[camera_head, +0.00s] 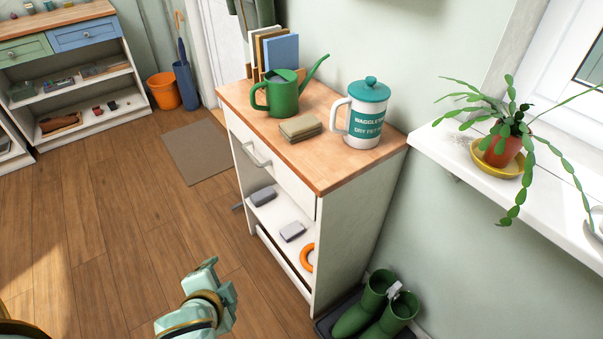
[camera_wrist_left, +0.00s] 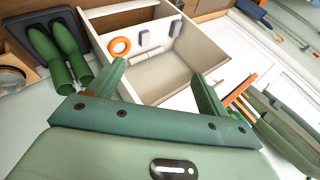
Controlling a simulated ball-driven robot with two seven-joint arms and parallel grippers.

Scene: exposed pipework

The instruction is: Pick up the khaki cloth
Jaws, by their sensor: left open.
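The khaki cloth (camera_head: 300,128) lies folded in a small stack on the wooden top of the white cabinet (camera_head: 358,175), between the green watering can and the white mug-shaped container. My left gripper (camera_head: 218,278) is low in front of the cabinet, over the floor, well apart from the cloth. In the left wrist view its two green fingers (camera_wrist_left: 163,85) are spread apart with nothing between them. The cloth cannot be made out in the left wrist view. My right gripper is in neither view.
The watering can (camera_head: 282,92) and the teal-lidded container (camera_head: 366,115) stand close around the cloth. Upright books (camera_head: 274,52) are behind. The cabinet's handled drawer front (camera_head: 262,160) faces my left arm. Green boots (camera_head: 378,305) stand at its right foot.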

